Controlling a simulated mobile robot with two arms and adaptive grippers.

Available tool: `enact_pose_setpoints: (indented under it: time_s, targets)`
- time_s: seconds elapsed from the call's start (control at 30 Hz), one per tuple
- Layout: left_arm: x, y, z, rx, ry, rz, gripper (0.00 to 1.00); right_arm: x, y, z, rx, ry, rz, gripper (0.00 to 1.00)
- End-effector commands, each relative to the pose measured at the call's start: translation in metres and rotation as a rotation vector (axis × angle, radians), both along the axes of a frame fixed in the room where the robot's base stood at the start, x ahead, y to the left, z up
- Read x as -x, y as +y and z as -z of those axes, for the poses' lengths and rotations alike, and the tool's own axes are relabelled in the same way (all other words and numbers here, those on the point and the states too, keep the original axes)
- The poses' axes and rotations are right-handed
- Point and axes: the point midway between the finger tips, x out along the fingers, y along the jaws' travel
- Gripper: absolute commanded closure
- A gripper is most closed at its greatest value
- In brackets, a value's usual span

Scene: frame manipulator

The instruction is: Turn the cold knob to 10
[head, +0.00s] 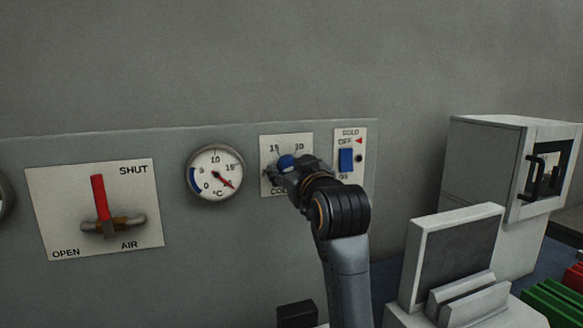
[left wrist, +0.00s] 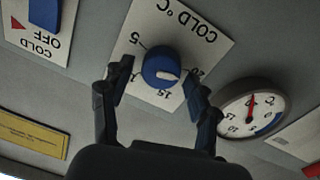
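The cold knob is a round blue dial (head: 287,161) on a white plate (head: 266,180) marked with numbers. In the left wrist view the plate shows turned over, and the knob (left wrist: 157,62) has a white mark that points toward the side between 15 and 20. My left gripper (head: 293,170) is at the knob in the head view. In the left wrist view the gripper (left wrist: 158,76) is open, one finger on each side of the knob, with gaps visible. The 10 label is hidden there by a finger. My right gripper is not in view.
A round temperature gauge (head: 211,164) with a red needle past 15 is left of the knob. A blue switch (head: 346,161) marked COLD is right of it. A red-handled air valve (head: 99,197) is farther left. A white cabinet (head: 478,180) stands at right.

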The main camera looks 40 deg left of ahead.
Motion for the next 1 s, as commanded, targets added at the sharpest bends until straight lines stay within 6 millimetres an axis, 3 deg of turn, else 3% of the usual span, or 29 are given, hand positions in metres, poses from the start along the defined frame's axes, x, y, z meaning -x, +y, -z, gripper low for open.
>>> enact_pose_setpoints:
  time_s: [0.03, 0.2, 0.57, 1.0]
  targets:
    - [0.000, 0.000, 0.000, 0.000, 0.000, 0.000, 0.56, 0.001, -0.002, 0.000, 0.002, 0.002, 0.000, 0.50]
    - [0.000, 0.000, 0.000, 0.000, 0.000, 0.000, 0.90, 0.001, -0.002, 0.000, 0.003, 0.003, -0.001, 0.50]
    - [0.000, 0.000, -0.002, -0.023, 0.044, 0.000, 0.90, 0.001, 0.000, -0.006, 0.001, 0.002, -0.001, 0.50]
    - [-0.002, -0.001, -0.006, -0.179, 0.342, 0.000, 0.90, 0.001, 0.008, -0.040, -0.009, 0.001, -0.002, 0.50]
